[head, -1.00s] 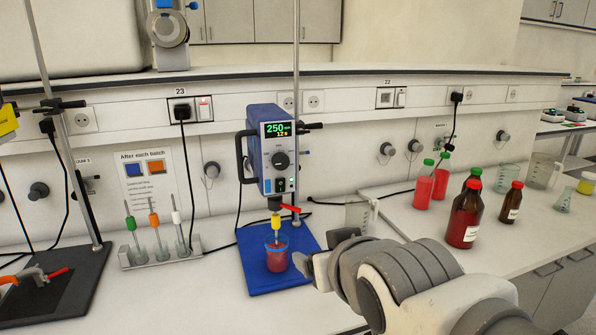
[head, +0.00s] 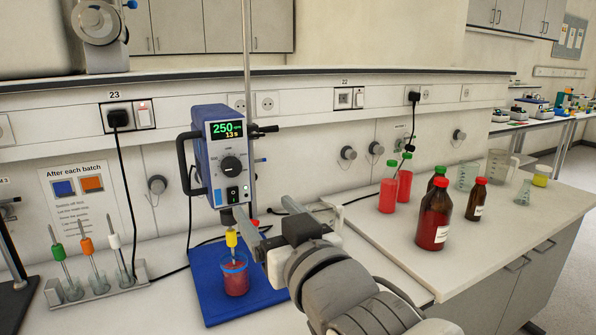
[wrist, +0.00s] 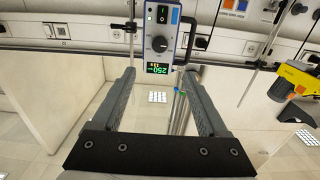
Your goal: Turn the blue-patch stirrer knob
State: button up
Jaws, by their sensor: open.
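The blue stirrer (head: 205,135) hangs on a metal rod above a blue mat (head: 205,300). Its display reads 250 and 13 s. Its round dark knob (head: 231,166) sits below the display, above a panel with a rocker switch (head: 232,194). In the wrist view the stirrer appears upside down, with the knob (wrist: 160,44) just beyond and between my fingertips. My gripper (head: 250,232) is open and empty, in front of and below the knob, apart from it. It partly hides the stirrer's lower end. Below hangs a yellow-collared shaft (head: 231,239) in a beaker of red liquid (head: 235,277).
A rack (head: 98,288) with green, orange and white-topped stirring rods stands at left, under a sign (head: 82,205). Red bottles and brown bottles (head: 434,217) stand on the right bench. A black cable (head: 127,195) hangs from the socket left of the stirrer.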

aim_at(233, 171)
jog(key=p+x, duration=0.9)
jog(key=x, duration=0.8)
jog(key=shift+w+p, duration=0.15)
jog(key=shift+p, duration=0.25)
jog(key=shift+c, duration=0.4)
grip_shut()
